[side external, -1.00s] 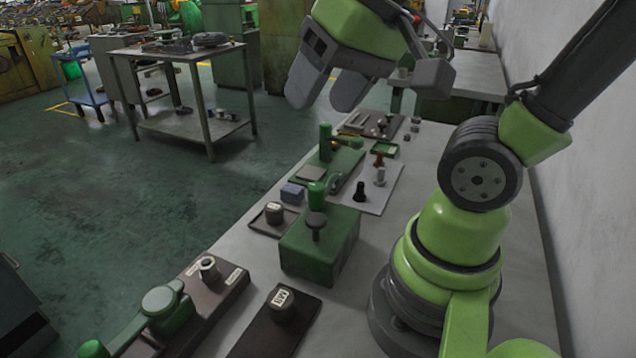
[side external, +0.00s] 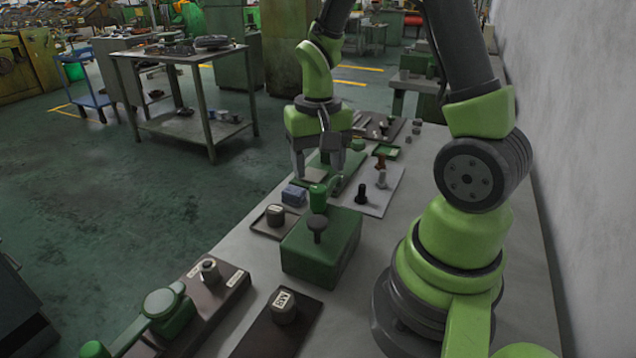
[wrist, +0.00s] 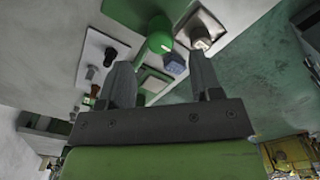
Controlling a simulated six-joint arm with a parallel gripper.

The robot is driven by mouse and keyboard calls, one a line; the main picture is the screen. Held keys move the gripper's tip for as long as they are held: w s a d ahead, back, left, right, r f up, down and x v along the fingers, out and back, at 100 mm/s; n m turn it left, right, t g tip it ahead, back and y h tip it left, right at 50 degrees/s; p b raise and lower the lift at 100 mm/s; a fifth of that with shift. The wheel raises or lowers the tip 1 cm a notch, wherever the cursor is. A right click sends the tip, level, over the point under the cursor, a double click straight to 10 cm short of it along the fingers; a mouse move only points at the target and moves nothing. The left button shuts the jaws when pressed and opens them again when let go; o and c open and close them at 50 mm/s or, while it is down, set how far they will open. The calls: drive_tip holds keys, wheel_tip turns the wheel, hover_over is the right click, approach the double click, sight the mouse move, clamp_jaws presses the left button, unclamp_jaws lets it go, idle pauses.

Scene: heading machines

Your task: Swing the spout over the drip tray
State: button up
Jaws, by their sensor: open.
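I cannot tell whether a finger touches the post.
A pale plate (side external: 374,199) with upright pegs lies to the right. A wall bounds the bench on the right.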

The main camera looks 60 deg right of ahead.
sight(318, 188)
drive_tip(key=shift+f, duration=2.3)
clamp_jaws()
